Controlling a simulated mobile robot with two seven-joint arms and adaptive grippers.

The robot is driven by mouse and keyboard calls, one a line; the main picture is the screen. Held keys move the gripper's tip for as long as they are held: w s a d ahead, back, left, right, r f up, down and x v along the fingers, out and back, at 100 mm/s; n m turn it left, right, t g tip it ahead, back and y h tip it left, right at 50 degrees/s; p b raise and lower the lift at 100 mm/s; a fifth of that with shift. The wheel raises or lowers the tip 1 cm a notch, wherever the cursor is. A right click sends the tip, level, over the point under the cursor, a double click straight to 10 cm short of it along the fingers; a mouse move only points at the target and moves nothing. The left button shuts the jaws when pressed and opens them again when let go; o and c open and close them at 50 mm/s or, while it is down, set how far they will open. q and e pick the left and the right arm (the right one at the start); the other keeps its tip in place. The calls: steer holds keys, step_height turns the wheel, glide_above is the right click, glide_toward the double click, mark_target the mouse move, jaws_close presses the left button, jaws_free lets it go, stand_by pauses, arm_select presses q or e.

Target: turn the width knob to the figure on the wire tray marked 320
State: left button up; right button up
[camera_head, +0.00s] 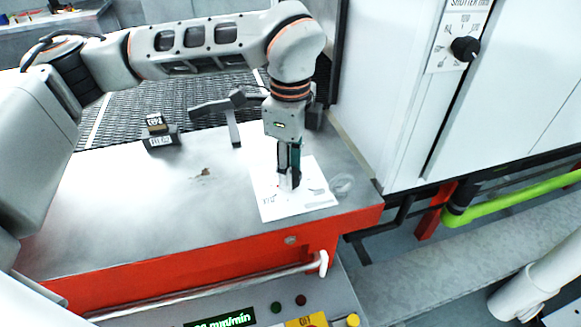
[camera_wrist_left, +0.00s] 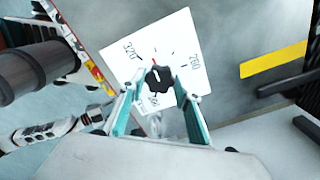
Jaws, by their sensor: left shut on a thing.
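The width knob (camera_wrist_left: 158,79) is black and lobed, on a white dial plate (camera_wrist_left: 118,63) in the left wrist view. A red mark shows at its upper edge, a little right of the figure 320. Another figure is at the plate's right; lower-left figures are partly hidden. My left gripper (camera_wrist_left: 157,93) is shut on the knob, a teal finger on each side. In the head view the left gripper (camera_head: 289,184) points straight down at the dial plate (camera_head: 267,206) and hides most of the knob. No wire tray marked 320 is clearly readable. My right gripper is not in view.
The plate lies on a grey metal top (camera_head: 130,208) with a red front. Behind are a mesh belt (camera_head: 190,92), a small labelled block (camera_head: 160,141) and a grey bracket (camera_head: 234,130). A white cabinet at right carries a separate shutter knob (camera_head: 465,48).

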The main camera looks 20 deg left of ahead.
arm_select(q)
steer(key=n, duration=0.5)
steer(key=shift+n, duration=0.4)
stand_by(0.3)
steer(key=o, duration=1.1)
steer(key=shift+r, duration=0.15)
step_height(320, 180, up, 12)
